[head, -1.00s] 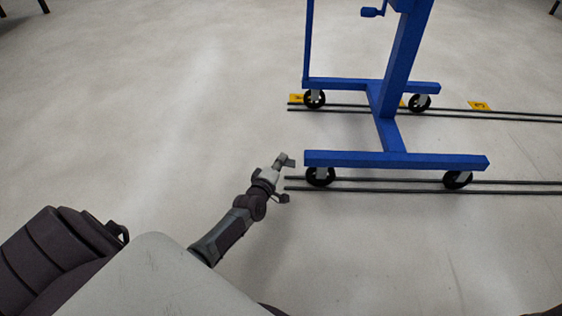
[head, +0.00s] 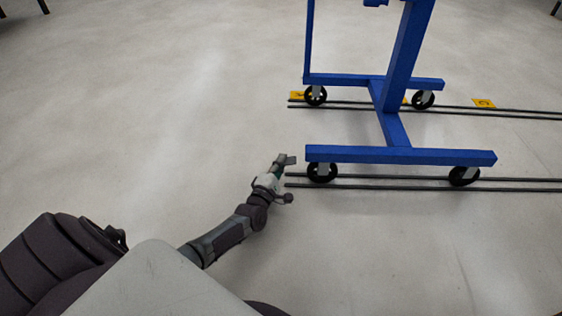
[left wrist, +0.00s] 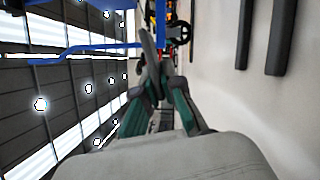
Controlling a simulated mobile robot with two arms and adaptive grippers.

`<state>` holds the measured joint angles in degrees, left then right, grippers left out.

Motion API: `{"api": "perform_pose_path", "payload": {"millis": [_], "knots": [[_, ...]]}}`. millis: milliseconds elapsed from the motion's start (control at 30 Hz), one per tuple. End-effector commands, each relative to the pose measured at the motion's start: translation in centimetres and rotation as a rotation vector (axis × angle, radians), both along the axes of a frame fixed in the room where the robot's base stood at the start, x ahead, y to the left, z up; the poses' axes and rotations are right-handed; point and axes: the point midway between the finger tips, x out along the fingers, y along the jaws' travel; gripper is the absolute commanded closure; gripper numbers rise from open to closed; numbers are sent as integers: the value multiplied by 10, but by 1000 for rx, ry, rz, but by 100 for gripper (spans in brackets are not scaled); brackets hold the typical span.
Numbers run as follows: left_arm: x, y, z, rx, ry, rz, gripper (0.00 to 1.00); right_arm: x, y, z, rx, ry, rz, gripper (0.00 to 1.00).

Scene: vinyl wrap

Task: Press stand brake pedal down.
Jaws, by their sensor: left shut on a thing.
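The blue stand (head: 400,155) stands on black swivel casters; its near left caster (head: 322,172) is just right of my left gripper (head: 286,160). I cannot make out a separate brake pedal on this caster. My left gripper is low over the floor, just left of the near beam's end. In the left wrist view its fingers (left wrist: 156,72) come together, shut; what lies between them cannot be made out. A caster (left wrist: 180,32) and a blue beam (left wrist: 95,47) show beyond the fingers. My right gripper is not in view.
Two pairs of dark rails (head: 400,184) run along the floor under the casters. Yellow floor markers (head: 484,103) lie near the far rails. The floor left of the stand is clear.

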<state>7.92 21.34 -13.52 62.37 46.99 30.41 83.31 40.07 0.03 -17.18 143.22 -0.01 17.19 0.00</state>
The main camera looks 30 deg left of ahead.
Motion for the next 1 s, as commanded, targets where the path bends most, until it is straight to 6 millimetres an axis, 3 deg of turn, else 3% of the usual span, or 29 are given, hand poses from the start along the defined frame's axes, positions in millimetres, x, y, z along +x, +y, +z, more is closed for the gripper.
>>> {"api": "perform_pose_path", "payload": {"millis": [433, 500, 600, 867, 1000], "knots": [[-1, -1, -2, -11, -3, -1, 100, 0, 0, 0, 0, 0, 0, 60], [-1, -1, -2, -11, -3, -1, 82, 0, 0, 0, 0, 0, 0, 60], [0, -1, -2, -11, -4, -1, 68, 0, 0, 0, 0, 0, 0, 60], [0, -1, -1, -9, -5, 0, 68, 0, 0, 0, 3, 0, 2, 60], [-10, -2, -3, -11, -3, -1, 68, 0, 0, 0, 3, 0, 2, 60]]}}
